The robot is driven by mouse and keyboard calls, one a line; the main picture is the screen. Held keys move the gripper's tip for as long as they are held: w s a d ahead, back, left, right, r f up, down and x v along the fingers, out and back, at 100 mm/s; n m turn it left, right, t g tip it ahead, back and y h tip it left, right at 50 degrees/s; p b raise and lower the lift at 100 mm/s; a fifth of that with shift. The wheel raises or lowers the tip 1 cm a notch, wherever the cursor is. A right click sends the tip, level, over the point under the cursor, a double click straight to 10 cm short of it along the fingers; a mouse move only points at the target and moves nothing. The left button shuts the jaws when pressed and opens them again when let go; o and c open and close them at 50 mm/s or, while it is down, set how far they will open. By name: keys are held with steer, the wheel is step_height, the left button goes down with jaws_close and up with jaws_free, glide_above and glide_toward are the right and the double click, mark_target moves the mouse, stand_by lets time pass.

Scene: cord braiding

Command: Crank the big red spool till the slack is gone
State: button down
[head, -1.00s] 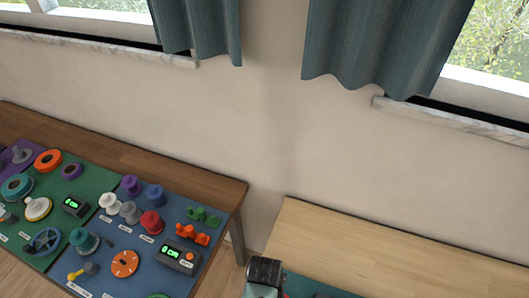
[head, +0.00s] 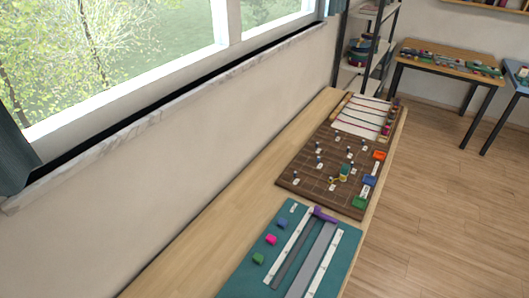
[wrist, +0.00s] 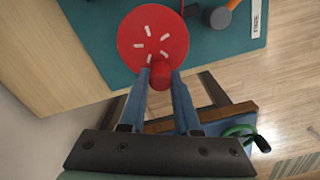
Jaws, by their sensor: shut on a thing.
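In the wrist view, the big red spool (wrist: 135,32) shows as a round red disc with several short white marks on its face, over a teal mat (wrist: 92,35). A red knob (wrist: 160,73) stands out at the disc's lower edge. My gripper (wrist: 162,80) is shut on this knob, with one blue-grey finger on each side of it. No cord or slack can be made out at the spool. Neither the spool nor my gripper shows in the head view.
In the wrist view, an orange-capped grey part (wrist: 218,16) lies right of the spool, near a white label (wrist: 257,18). A green ring (wrist: 238,132) is at the lower right. In the head view, a teal board (head: 335,250) and a brown board (head: 310,182) lie on the long wooden table (head: 215,225).

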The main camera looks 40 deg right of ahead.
steer(key=shift+r, duration=0.1)
steer(key=shift+r+p, duration=0.15)
steer(key=shift+p, duration=0.7)
steer(key=shift+w+f, duration=0.15)
steer(key=shift+f, duration=0.15)
steer(key=shift+w+b, duration=0.9)
steer(key=shift+b, duration=0.1)
steer(key=shift+w+d, duration=0.2)
steer(key=shift+w, duration=0.1)
steer(key=shift+w+d+r, duration=0.1)
steer(key=shift+w+d, duration=0.5)
steer(key=shift+d, duration=0.3)
steer(key=shift+r+p, duration=0.2)
steer(key=shift+p, duration=0.5)
